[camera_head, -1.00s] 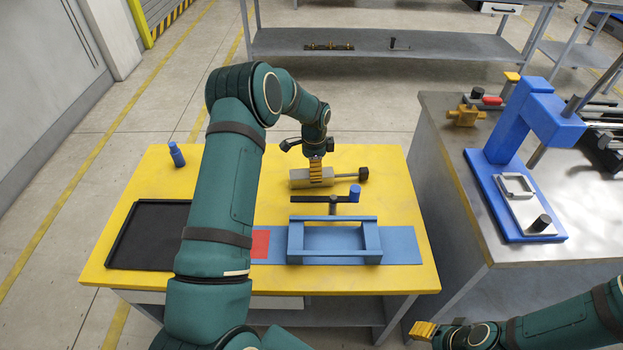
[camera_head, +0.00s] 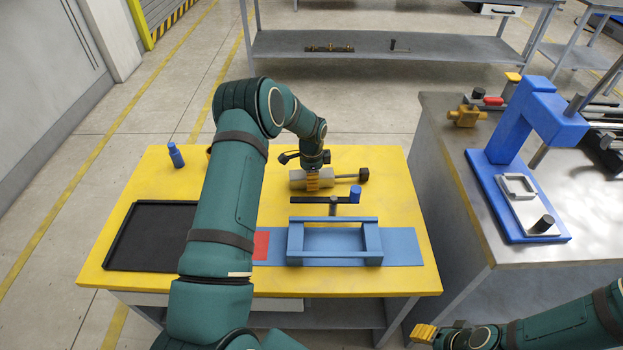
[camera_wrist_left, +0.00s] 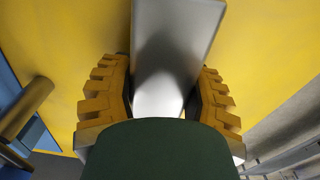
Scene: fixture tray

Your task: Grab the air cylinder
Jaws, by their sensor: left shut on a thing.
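The air cylinder (camera_head: 326,174) is a grey block-like body with a rod and a dark end piece, lying on the yellow table top near its far edge, rod to the right. My left gripper (camera_head: 313,184) is over its body with the yellow fingers down around it. In the left wrist view the grey body (camera_wrist_left: 168,60) lies between the two yellow fingers of my left gripper (camera_wrist_left: 160,108), which are shut on it. My right gripper (camera_head: 424,331) is at the lower right, away from the table top; its finger gap is too small to tell.
A blue fixture (camera_head: 375,242) with a dark lever bar (camera_head: 310,199) stands just in front of the cylinder. A black tray (camera_head: 125,258) lies at left, a blue bottle (camera_head: 176,156) behind it. A blue press (camera_head: 545,118) stands on the grey bench at right.

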